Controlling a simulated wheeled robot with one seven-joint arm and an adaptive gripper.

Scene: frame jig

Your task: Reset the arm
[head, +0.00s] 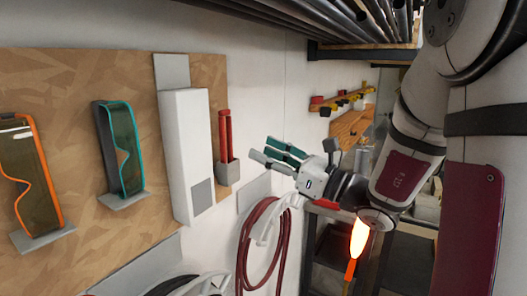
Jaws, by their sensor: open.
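My gripper (274,158) is in the middle of the head view, at the end of my raised arm, which comes in from the right. Its fingers are apart and point left, toward the wall board. I see nothing between them. In the picture the fingertips lie close to a small grey holder (229,173) with red sticks (225,134), but I cannot tell how far apart they are in depth.
A chipboard panel (70,80) carries orange-framed goggles (30,175), teal-framed goggles (122,148) and a tall white box (187,150). A red hose (243,245) hangs below my gripper. A dark rack (330,20) is overhead. A glowing orange tool (358,240) shows below my wrist.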

